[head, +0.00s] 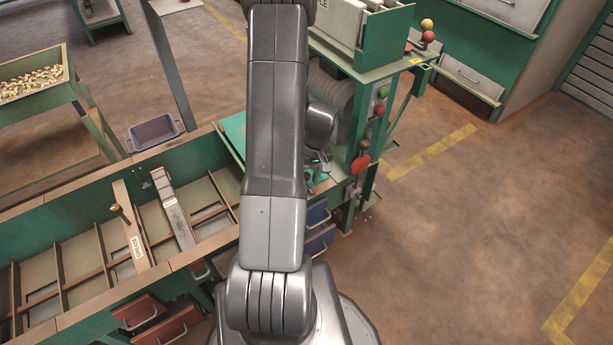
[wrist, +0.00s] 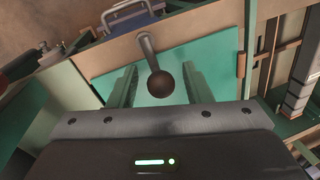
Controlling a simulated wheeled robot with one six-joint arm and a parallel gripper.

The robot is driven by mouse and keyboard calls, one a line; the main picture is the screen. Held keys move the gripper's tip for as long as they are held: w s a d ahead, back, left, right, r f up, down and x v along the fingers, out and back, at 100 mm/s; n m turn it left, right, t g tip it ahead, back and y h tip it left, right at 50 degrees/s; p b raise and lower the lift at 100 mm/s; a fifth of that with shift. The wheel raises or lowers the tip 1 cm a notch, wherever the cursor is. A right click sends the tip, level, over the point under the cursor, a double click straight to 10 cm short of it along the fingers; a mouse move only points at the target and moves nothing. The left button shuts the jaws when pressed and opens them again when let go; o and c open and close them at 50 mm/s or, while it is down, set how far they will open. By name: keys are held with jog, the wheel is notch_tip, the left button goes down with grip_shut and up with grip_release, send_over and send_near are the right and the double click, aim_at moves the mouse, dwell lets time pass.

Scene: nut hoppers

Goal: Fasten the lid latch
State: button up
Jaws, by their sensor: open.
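In the wrist view, a lever with a grey stem and a dark ball knob (wrist: 160,84), which looks like the latch, stands at the edge of a flat green lid (wrist: 95,84). My gripper (wrist: 161,74) is open, with one finger on each side of the knob in the picture. Gaps show between the knob and both fingers; I cannot tell whether the knob is at fingertip depth. In the head view, part of the green lid (head: 232,128) shows left of my arm. The lever is hidden there, and my gripper (head: 318,170) is mostly hidden behind my arm.
A long green bin trough (head: 85,305) with dividers runs to the left. A machine with a red knob (head: 361,164) and a green post stands right of my gripper. A blue-grey tub (head: 155,132) lies beyond the trough. Open floor is at the right.

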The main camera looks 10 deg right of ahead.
notch_tip(320, 180, up, 14)
jog(key=d+p, duration=0.2)
jog(key=shift+w+d+f+p, duration=0.2)
jog(key=shift+d+f+p, duration=0.1)
jog(key=shift+p, duration=0.1)
jog(key=shift+f, duration=0.1)
jog(key=a+f+b, duration=0.1)
jog(key=f, duration=0.3)
jog(key=f+b, duration=0.1)
jog(key=f, duration=0.4)
jog(key=a+f+b, duration=0.1)
jog(key=f, duration=0.3)
jog(key=shift+s+a+f, duration=0.2)
jog(key=shift+a, duration=0.15)
